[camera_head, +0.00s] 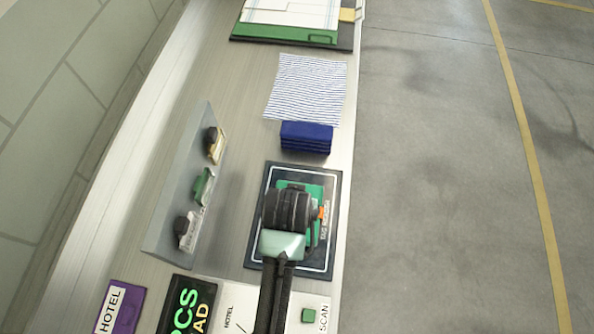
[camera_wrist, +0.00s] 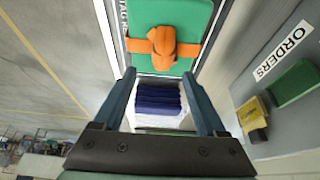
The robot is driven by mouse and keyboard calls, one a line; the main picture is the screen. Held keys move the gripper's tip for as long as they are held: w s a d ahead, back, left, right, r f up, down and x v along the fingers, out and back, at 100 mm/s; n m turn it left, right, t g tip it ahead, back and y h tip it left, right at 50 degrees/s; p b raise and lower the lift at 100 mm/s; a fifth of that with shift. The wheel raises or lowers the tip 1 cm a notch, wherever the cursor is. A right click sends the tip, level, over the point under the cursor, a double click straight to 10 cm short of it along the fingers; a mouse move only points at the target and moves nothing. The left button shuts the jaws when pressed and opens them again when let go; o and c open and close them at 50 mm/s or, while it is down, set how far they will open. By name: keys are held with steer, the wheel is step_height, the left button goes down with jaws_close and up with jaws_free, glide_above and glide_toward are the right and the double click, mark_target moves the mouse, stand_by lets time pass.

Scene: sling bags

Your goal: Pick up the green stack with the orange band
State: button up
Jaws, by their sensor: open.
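The green stack (camera_head: 315,192) lies on a dark, white-bordered mat (camera_head: 337,180), mostly hidden under my arm in the head view. A bit of its orange band (camera_head: 321,213) shows at the right. In the wrist view the green stack (camera_wrist: 172,12) is at the top, with the orange band's knot (camera_wrist: 163,45) facing the camera. My gripper (camera_wrist: 157,76) is open and empty, its fingers apart. The stack lies beyond the fingertips in that view, and I see no contact. In the head view my gripper (camera_head: 290,207) is over the stack; its height above it is unclear.
A dark blue folded stack (camera_head: 306,137) and a striped sheet (camera_head: 306,88) lie behind the mat. An upright grey panel (camera_head: 180,190) with clipped tags stands left. Flat signs, including a purple HOTEL one (camera_head: 118,308), lie in front. The counter's right edge is close to the mat.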

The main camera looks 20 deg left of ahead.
steer(key=shift+s+p+x, duration=0.2)
steer(key=shift+p+x, duration=0.6)
steer(key=shift+x, duration=2.2)
steer(key=shift+a, duration=0.15)
jaws_close()
